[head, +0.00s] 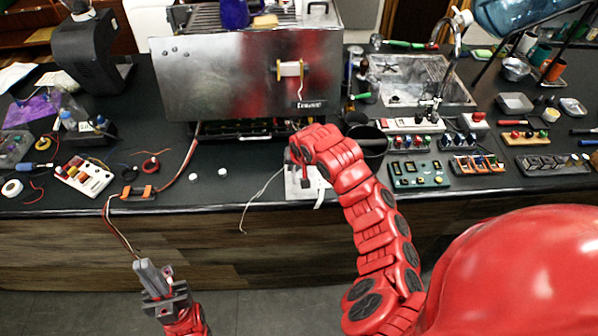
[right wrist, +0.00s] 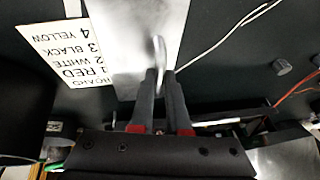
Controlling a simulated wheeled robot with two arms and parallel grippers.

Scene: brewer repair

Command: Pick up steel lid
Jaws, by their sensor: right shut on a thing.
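The steel lid is a flat grey metal plate with a thin upright handle. In the right wrist view the lid (right wrist: 125,35) lies under my fingers, and the handle stands between the fingertips. My right gripper (right wrist: 160,78) is shut on this handle. In the head view my right gripper (head: 302,178) is over the lid (head: 296,188) at the counter's front, below the brewer, and my arm partly hides it. I cannot tell whether the lid touches the counter. My left gripper (head: 150,268) is low in front of the counter, away from the lid; its jaw gap is unclear.
A printed card (right wrist: 72,55) with colour names is beside the lid. The steel brewer (head: 240,80) stands behind. A white cable (head: 262,190) lies left of the lid. A black cup (head: 368,138) and switch boxes (head: 418,174) stand to the right. Wires (head: 180,170) cross the counter's left.

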